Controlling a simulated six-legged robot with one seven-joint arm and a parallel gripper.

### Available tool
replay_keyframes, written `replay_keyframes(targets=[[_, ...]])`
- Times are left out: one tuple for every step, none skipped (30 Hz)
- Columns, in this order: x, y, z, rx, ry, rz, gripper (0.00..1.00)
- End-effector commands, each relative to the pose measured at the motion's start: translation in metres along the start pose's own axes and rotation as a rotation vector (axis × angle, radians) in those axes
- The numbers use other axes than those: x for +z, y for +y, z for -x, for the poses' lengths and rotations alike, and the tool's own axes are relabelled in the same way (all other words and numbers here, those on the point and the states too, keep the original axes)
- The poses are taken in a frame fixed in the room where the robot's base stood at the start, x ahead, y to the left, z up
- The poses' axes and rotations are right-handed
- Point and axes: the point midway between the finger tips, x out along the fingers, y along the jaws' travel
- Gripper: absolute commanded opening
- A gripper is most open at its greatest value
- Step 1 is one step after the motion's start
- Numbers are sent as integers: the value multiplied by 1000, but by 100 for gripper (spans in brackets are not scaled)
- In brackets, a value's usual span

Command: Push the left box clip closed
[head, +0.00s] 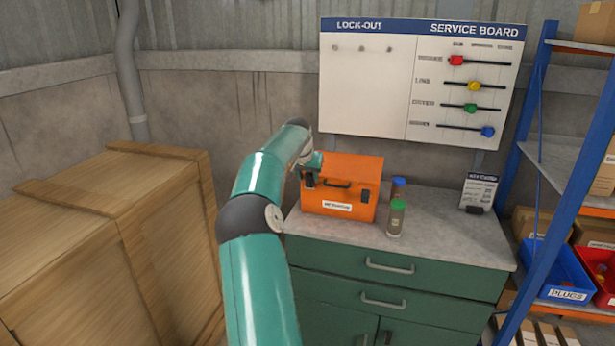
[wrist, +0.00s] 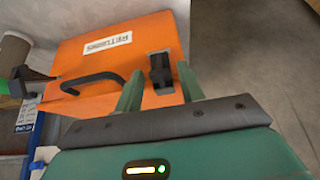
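An orange box (head: 348,195) with a black handle and white label stands on the grey counter. In the wrist view the box (wrist: 120,65) appears upside down. Its left clip (wrist: 160,62) is a black latch on the front face; I cannot tell whether it is fully closed. The other clip (wrist: 30,82) sticks out at the picture's left, beyond the handle (wrist: 95,82). My gripper (wrist: 160,80) is open and empty, its two green fingers on either side of the left clip; contact is unclear. In the head view my gripper (head: 311,172) is at the box's left front.
A blue-capped bottle (head: 397,190) and a brown container (head: 396,217) stand right of the box on the counter (head: 450,240). A large wooden crate (head: 110,240) is at left, a blue shelf rack (head: 560,150) at right.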

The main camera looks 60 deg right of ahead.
Motion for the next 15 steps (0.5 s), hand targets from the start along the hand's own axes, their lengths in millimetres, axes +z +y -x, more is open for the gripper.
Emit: replay_keyframes(targets=[[0,0,0,0,-1,0,45],[0,0,0,0,-1,0,45],[0,0,0,0,-1,0,45],[0,0,0,0,-1,0,45],[0,0,0,0,-1,0,45],[0,0,0,0,-1,0,45],[1,0,0,0,-2,0,45],[1,0,0,0,-2,0,45],[1,0,0,0,-2,1,45],[0,0,1,0,-1,1,45],[0,0,3,-1,-1,1,45],[0,-1,6,-1,0,1,45],[0,-1,9,-1,0,1,45],[0,-1,13,-1,0,1,45],[0,-1,19,-2,0,1,45]])
